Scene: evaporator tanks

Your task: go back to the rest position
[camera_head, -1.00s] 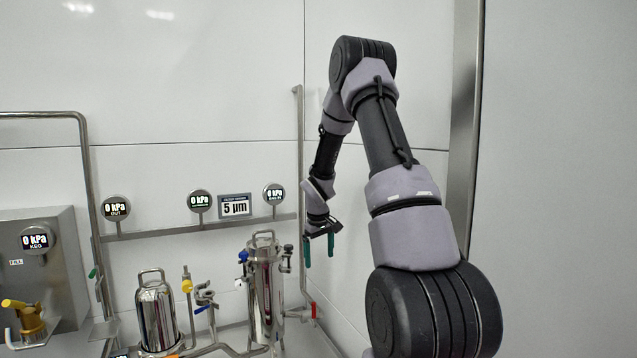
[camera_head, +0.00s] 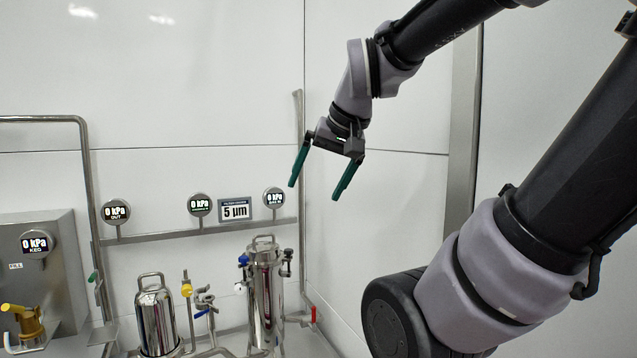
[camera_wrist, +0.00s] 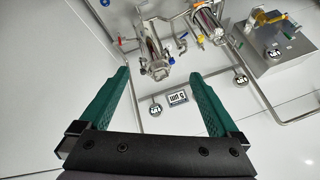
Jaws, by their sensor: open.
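My gripper (camera_head: 317,184) is open and empty, with its two green fingers apart and pointing down and slightly left in the head view. It hangs in the air in front of the white wall panels, above and to the right of the tall steel filter housing (camera_head: 265,300). In the wrist view my gripper (camera_wrist: 158,88) shows both green fingers spread wide with nothing between them. The tall filter housing (camera_wrist: 153,50) lies beyond the fingertips there, clear of them.
A shorter steel vessel (camera_head: 156,318) and a grey box (camera_head: 40,265) with a gauge stand at the left. Several round gauges and a 5 µm display (camera_head: 235,209) sit along a rail. A vertical pipe (camera_head: 300,150) runs close behind my gripper. The upper wall area is clear.

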